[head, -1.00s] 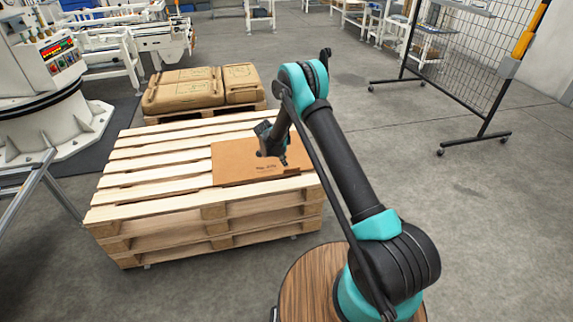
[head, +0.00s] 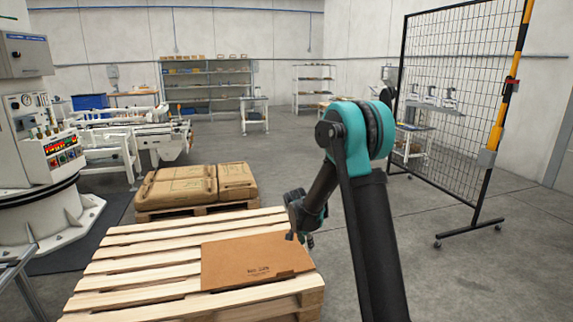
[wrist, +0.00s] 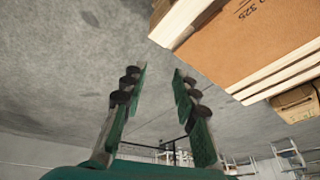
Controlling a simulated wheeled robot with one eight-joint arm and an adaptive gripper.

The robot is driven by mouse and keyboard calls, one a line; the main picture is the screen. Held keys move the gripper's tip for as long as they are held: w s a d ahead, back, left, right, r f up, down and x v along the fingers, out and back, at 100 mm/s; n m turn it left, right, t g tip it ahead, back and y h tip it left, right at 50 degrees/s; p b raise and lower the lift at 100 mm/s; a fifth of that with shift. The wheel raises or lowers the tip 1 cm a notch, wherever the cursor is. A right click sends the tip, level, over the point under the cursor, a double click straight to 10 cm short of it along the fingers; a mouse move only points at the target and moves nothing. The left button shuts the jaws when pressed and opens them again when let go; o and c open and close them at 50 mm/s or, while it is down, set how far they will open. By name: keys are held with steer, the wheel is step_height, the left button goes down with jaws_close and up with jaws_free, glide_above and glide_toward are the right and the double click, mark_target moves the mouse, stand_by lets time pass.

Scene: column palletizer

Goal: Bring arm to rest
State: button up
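My arm rises at the centre right of the head view and bends at a teal elbow. My gripper (head: 302,236) hangs to the left of the elbow, by the right edge of the pallet stack, and is small and partly hidden there. In the wrist view my gripper (wrist: 158,85) has its two dark green fingers spread apart with nothing between them. Behind the fingers is bare grey floor.
A wooden pallet stack (head: 140,268) carries a flat brown cardboard sheet (head: 255,260). Filled brown sacks (head: 190,185) lie on a pallet behind it. A mesh fence (head: 455,110) stands at the right. Floor between the stack and the fence is clear.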

steer(key=s+d+r+n+y, duration=0.1)
steer(key=s+d+r+n, duration=0.15)
steer(key=s, duration=0.55)
steer(key=s+d+r+n, duration=0.2)
steer(key=s+d+r, duration=0.15)
steer(key=s, duration=0.45)
steer(key=s+d+r+n+y, duration=0.15)
steer(key=s+d, duration=0.25)
steer(key=s, duration=0.5)
steer(key=s+d+f+n, duration=0.1)
steer(key=s+f+n, duration=0.1)
steer(key=s, duration=0.7)
steer(key=shift+s+d+n+t, duration=0.2)
steer(key=shift+n+t, duration=0.1)
steer(key=shift+n, duration=0.5)
steer(key=shift+w+a, duration=0.1)
steer(key=shift+a, duration=0.05)
